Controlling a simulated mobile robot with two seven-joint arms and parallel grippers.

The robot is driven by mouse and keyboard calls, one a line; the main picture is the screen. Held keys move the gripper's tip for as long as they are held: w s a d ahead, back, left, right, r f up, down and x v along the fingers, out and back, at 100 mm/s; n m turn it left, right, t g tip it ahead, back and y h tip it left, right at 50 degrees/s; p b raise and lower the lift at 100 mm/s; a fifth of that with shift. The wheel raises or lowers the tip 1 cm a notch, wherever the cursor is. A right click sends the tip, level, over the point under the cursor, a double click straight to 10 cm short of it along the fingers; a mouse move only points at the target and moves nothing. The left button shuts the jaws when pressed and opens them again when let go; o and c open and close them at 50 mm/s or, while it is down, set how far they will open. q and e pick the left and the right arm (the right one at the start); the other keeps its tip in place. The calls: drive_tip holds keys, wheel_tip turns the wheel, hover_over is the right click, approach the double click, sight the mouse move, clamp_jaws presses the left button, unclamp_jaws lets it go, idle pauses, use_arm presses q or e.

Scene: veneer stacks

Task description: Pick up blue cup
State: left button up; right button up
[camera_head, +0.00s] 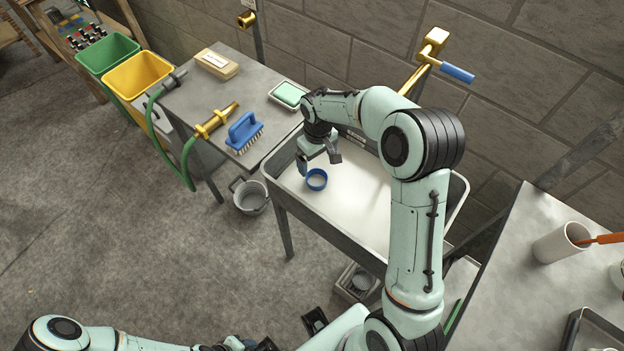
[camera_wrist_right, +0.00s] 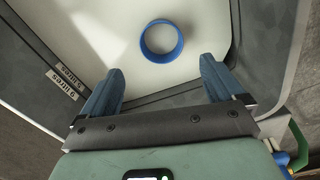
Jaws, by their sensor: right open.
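The blue cup (camera_head: 317,186) is a small round vessel in the white-bottomed sink (camera_head: 365,212), near its left end. In the right wrist view the blue cup (camera_wrist_right: 160,57) shows from above as a blue ring, just beyond the fingertips and centred between them. My right gripper (camera_head: 318,164) is over the sink, pointing down beside and above the cup. Its blue-padded fingers (camera_wrist_right: 162,68) are spread apart with nothing between them.
The sink's raised rim (camera_head: 283,208) surrounds the cup. A grey table (camera_head: 205,95) at left holds a blue brush (camera_head: 243,130), a wooden-backed brush (camera_head: 216,64) and a green soap (camera_head: 289,94). A brass tap (camera_head: 430,50) stands behind. A right-hand table (camera_head: 530,250) carries a white cup (camera_head: 556,245).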

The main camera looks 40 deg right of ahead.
sight(317, 181)
drive_tip(key=f, duration=1.1)
drive_tip(key=shift+s+a+f, duration=0.15)
drive_tip(key=shift+s+f, duration=0.1)
drive_tip(key=shift+f, duration=0.15)
drive_tip(key=c, duration=1.1)
drive_tip(key=shift+r, duration=0.1)
